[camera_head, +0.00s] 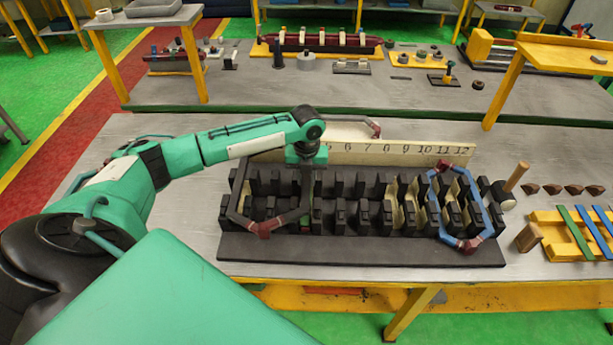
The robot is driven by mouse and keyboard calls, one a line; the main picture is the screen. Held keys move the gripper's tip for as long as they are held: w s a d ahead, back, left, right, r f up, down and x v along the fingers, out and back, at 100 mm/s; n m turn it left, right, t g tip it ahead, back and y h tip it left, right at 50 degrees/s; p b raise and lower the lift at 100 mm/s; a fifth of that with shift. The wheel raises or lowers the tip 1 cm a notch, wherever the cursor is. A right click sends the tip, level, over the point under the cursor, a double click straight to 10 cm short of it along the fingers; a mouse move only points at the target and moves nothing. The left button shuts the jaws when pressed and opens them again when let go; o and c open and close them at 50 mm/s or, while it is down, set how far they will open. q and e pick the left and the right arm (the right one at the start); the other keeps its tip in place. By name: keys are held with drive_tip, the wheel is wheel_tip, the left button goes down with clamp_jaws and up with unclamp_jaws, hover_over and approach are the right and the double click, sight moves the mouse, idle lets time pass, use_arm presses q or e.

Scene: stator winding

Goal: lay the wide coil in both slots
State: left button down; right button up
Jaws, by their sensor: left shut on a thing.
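A black slotted stator block (360,250) stands on the grey table, with rows of upright teeth. A dark grey coil with a dark red near end (265,228) lies over the left part of the block. Its left side (238,192) runs along the block's left end. Its right side runs up under my left gripper (306,185), which is shut on it. The gripper hides the coil's far part, and I cannot tell how deep either side sits. A blue coil (436,215) with red ends sits around teeth at the right end. My right gripper is not in view.
A board with slot numbers (400,154) stands behind the block; my arm hides its low numbers. Another coil (375,127) shows partly behind it. A mallet (515,178), brown wedges (565,189) and a yellow rack with coloured strips (575,230) lie at the right.

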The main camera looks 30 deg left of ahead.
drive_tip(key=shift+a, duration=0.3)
use_arm(q)
drive_tip(key=shift+f, duration=0.4)
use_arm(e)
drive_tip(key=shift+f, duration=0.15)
